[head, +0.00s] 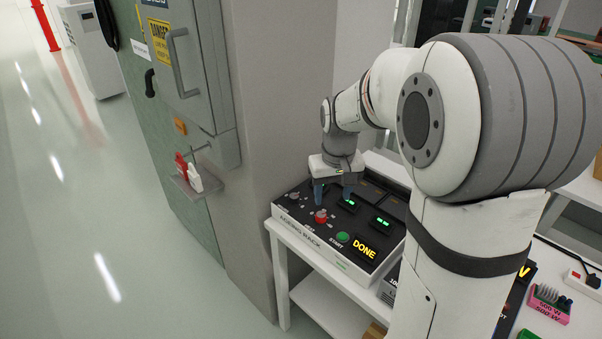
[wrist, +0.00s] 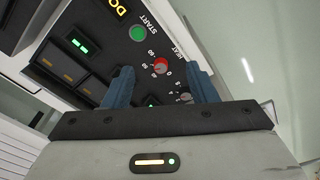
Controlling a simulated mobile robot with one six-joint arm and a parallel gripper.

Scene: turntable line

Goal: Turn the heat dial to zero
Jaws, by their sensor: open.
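The heat dial is a small red knob (head: 321,216) on the black top of the ageing rack panel (head: 300,206). In the wrist view the red dial (wrist: 160,66) shows beside the word HEAT, with numbers around it including a 0. I cannot tell exactly where its pointer stands. My gripper (head: 332,194) is over the panel, pointing down, behind the dial in the head view. In the wrist view my gripper (wrist: 160,72) is open and empty, its two blue fingers on either side of the dial's image. I see no contact with the dial.
A green START button (head: 342,238), a yellow DONE display (head: 365,247) and green readouts (head: 382,222) share the panel. A smaller grey knob (wrist: 186,98) lies near the dial. A grey pillar (head: 270,120) and cabinet (head: 170,80) stand left. The floor at left is clear.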

